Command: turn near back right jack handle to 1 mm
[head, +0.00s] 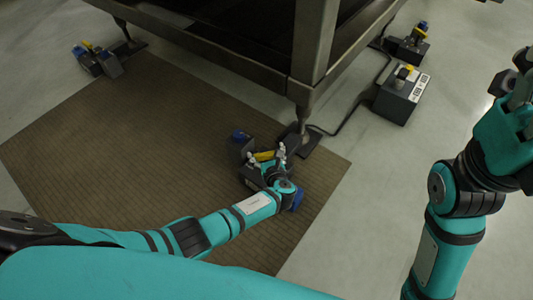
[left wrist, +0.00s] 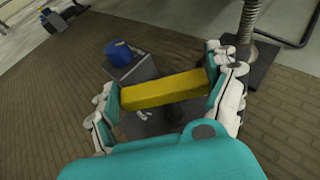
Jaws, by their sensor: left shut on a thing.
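The jack (head: 251,176) is a dark grey block on the brown mat beside the foot of the nearest frame leg. Its yellow bar handle (head: 264,156) shows large in the left wrist view (left wrist: 163,91). A blue cap (head: 240,135) sits on the jack and also shows in the left wrist view (left wrist: 119,52). My left gripper (head: 267,154) is at the jack, with its two fingers shut on the ends of the yellow handle. The gripper partly hides the jack body. My right gripper (head: 522,82) is raised at the right edge, partly cut off, far from the jack; its opening is unclear.
The heavy dark frame's leg (head: 313,50) stands close behind the jack on a threaded foot (head: 303,125). A grey box (head: 404,95) with a cable sits to the right. Other jacks stand at the far left (head: 97,58) and back right (head: 410,45). The mat (head: 110,150) is otherwise clear.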

